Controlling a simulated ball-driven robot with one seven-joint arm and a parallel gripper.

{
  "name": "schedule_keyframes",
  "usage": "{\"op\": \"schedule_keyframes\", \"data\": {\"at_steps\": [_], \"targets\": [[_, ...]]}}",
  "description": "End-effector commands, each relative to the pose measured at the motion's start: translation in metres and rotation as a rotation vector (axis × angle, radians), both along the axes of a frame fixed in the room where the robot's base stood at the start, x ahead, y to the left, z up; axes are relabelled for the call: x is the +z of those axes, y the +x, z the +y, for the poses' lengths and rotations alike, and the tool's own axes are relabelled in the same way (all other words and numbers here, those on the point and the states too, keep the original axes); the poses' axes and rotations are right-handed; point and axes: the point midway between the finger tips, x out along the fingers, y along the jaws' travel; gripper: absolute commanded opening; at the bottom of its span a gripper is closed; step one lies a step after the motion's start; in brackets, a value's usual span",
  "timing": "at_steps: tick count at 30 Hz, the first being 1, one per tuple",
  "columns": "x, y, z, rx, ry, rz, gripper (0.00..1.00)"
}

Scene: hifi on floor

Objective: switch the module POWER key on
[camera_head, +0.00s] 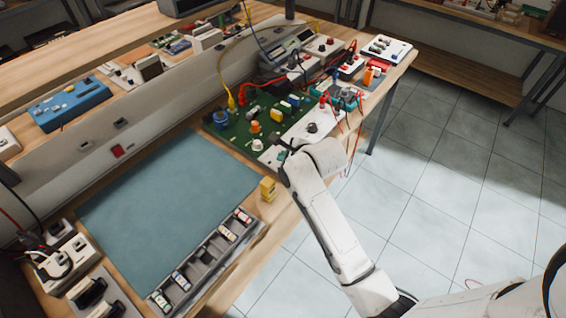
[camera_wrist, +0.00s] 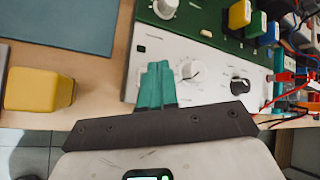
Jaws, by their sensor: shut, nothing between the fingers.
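The module is a green board (camera_head: 236,128) with a white front panel (camera_head: 316,122) near the bench's front edge. In the wrist view the white panel (camera_wrist: 214,62) carries a white knob (camera_wrist: 191,70), a black knob (camera_wrist: 240,86) and a small dark element (camera_wrist: 141,49) near its left end. I cannot read any labels, so I cannot tell which part is the POWER key; it may be hidden behind my fingers. My gripper (camera_wrist: 157,66) is shut and empty, its teal fingers together over the left part of the panel, just left of the white knob. Contact cannot be told.
A yellow block (camera_wrist: 38,90) stands left of the module, also in the head view (camera_head: 268,189). A blue-green mat (camera_head: 165,195) lies clear to the left. A grey tray of small parts (camera_head: 205,262) is at the front. Red cables (camera_head: 330,100) crowd the module's right side.

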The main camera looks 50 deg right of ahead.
Motion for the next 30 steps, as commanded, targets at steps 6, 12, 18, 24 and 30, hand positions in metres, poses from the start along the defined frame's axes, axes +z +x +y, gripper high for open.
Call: {"op": "schedule_keyframes", "data": {"at_steps": [6,12,18,24,30], "targets": [[0.0,0.0,0.0,0.0,0.0,0.0,0.0],[-0.0001,0.0,0.0001,0.0,0.0,0.0,0.0],[-0.0046,-0.0003,0.0001,0.0,0.0,0.001,0.0],[-0.0088,-0.0002,-0.0002,0.0,0.0,0.0,0.0],[-0.0088,-0.0003,-0.0001,0.0,0.0,0.0,0.0]]}}
